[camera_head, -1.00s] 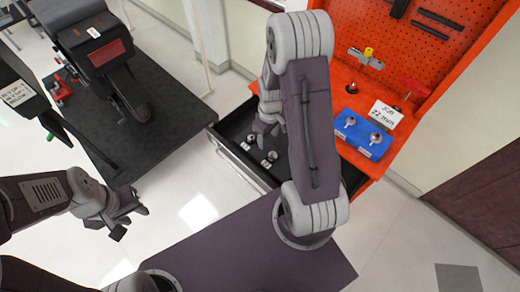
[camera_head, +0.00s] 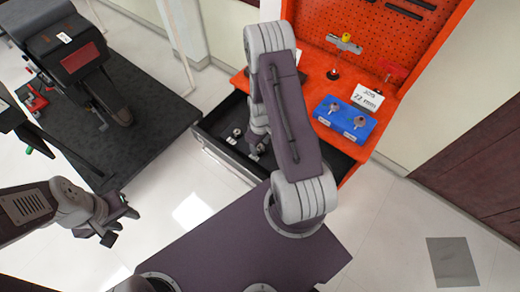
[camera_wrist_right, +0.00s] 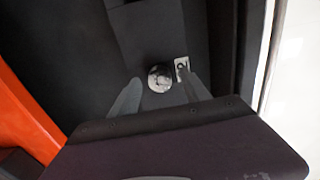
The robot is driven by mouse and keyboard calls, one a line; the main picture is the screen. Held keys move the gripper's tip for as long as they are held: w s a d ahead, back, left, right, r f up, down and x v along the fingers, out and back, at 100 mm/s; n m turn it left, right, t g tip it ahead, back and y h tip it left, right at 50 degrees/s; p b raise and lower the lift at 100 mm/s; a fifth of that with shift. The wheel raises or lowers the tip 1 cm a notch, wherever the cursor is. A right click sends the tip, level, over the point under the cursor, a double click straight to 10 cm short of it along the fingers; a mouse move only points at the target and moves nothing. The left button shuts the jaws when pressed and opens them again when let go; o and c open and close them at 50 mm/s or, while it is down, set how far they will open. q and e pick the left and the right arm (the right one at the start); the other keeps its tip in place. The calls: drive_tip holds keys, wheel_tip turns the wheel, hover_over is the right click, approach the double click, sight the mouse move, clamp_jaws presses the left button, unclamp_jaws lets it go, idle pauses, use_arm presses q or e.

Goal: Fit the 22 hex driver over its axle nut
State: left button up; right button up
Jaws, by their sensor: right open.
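In the right wrist view a round metal piece (camera_wrist_right: 160,77) stands on the dark drawer floor, between the fingers of my right gripper (camera_wrist_right: 164,84). The fingers are apart, with a gap on each side of the piece. A white label (camera_wrist_right: 182,68) beside it shows part of a "2"; the full number cannot be read. In the head view my right arm reaches into the open drawer (camera_head: 222,150) and hides part of its contents; another small metal piece (camera_head: 237,132) shows there. My left gripper (camera_head: 122,228) is open and empty over the floor. I cannot make out the axle nut.
A blue block (camera_head: 345,119) with two metal pieces and labels sits on the orange bench, by a "JOB 22 mm" sign (camera_head: 367,97). A dark machine (camera_head: 72,62) stands on a black mat (camera_head: 155,110) at left. White floor lies between mat and drawer.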

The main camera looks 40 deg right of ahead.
sight(260, 149)
drive_tip(key=shift+f, duration=0.15)
clamp_jaws()
drive_tip(key=shift+r, duration=0.55)
wheel_tip(260, 149, up, 3)
drive_tip(key=shift+w+f, duration=0.1)
drive_tip(key=s+r+p, duration=0.7)
drive_tip(key=s+p, duration=0.4)
drive_tip(key=s, duration=0.1)
drive_tip(key=shift+r, duration=0.15)
drive_tip(key=shift+w, duration=0.1)
